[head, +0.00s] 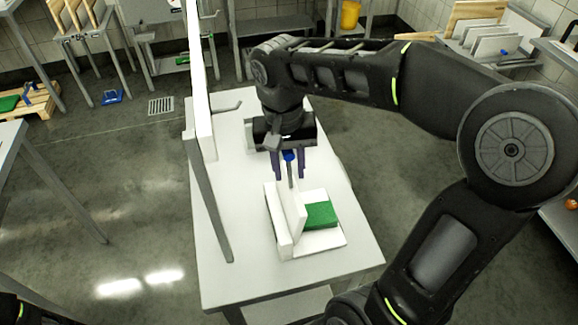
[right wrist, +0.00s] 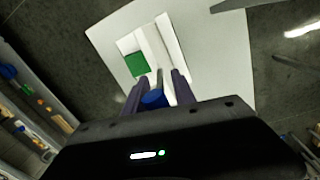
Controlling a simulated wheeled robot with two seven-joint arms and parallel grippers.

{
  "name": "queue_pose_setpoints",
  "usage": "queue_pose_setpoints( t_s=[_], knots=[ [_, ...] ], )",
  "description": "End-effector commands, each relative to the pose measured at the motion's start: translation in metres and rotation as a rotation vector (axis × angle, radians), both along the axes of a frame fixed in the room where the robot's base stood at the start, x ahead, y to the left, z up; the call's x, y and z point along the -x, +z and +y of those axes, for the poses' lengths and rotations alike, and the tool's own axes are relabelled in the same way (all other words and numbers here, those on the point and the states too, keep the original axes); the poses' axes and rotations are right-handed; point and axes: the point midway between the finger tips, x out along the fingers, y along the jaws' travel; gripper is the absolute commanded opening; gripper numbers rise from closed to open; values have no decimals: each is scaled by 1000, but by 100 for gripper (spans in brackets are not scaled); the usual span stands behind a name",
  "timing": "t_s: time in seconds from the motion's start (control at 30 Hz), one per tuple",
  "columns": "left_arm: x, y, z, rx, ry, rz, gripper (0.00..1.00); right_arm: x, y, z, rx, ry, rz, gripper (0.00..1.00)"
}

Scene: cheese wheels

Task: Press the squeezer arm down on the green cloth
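The squeezer stands on the white table (head: 235,240). It has a white base (head: 325,240), a white upright wall on its left (head: 278,222), and a white squeezer arm (head: 294,212) raised beside that wall. The arm's grey rod (head: 290,176) ends in a blue knob (head: 289,156), also seen in the right wrist view (right wrist: 154,98). The green cloth (head: 320,215) lies flat on the base right of the arm, uncovered; it also shows in the right wrist view (right wrist: 136,64). My right gripper (head: 289,172) is open, with its purple fingers on either side of the knob. My left gripper is out of view.
The table top is clear in front of the squeezer. Other benches and racks stand apart across the floor.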

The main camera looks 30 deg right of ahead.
Motion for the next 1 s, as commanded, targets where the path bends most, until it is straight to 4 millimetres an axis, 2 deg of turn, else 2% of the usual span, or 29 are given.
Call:
queue_pose_setpoints(
  t_s=[0.1, 0.5, 1.0],
  knots=[
    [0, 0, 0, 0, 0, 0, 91, 0, 0, 0, 0, 0, 0, 31],
    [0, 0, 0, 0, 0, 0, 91, 0, 0, 0, 0, 0, 0, 0],
    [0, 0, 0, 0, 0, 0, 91, 0, 0, 0, 0, -2, 0, 0]
  ],
)
